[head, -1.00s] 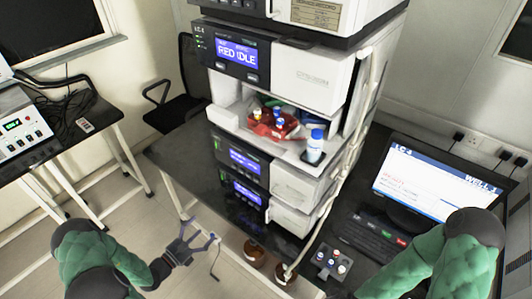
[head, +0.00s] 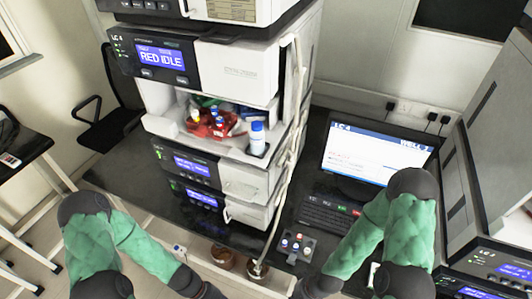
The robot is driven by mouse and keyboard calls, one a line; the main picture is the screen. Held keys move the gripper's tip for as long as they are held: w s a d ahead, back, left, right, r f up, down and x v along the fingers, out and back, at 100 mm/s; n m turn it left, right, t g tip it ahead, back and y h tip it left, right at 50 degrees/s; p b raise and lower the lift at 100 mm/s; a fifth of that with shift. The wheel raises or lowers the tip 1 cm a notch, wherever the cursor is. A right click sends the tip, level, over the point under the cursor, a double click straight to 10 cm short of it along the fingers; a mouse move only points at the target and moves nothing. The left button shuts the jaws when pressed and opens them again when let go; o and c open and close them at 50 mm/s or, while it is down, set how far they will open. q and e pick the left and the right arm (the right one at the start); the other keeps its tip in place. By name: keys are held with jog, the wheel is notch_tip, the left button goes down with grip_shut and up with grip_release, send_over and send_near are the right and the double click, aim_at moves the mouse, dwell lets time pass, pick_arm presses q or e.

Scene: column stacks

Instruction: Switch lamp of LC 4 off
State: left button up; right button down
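The LC 4 stack stands on the black bench. Its upper module has a blue display (head: 162,57) reading "RED IDLE", with buttons below it and small green lights (head: 118,46) at its left edge. A monitor (head: 372,160) headed "LC 4" stands to the right of the stack, its smaller text too blurred to read. A dark keyboard (head: 328,214) with green and red keys lies before it. Both my forearms reach down to the bottom edge. My left and right grippers are cut off below the picture, so their fingers do not show.
An open bay holds a red tray (head: 215,128) of bottles and a blue-capped bottle (head: 257,138). Two lower modules also have lit displays (head: 192,164). Brown bottles (head: 223,257) and a small box with coloured knobs (head: 296,247) sit at the front. Another instrument stack (head: 485,140) is at right.

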pick_arm(q)
jog(key=w+d+m+t+y, duration=0.1)
jog(key=m, duration=0.2)
jog(key=w+d+m+t+y, duration=0.1)
jog(key=w+m, duration=0.1)
jog(key=w+d+m+t+y, duration=0.1)
jog(key=m, duration=0.2)
jog(key=shift+w+d+r+m, duration=0.1)
jog(key=shift+w+r+m, duration=0.05)
jog(key=shift+r+m, duration=0.2)
jog(key=shift+c, duration=0.3)
grip_shut()
dwell(0.6)
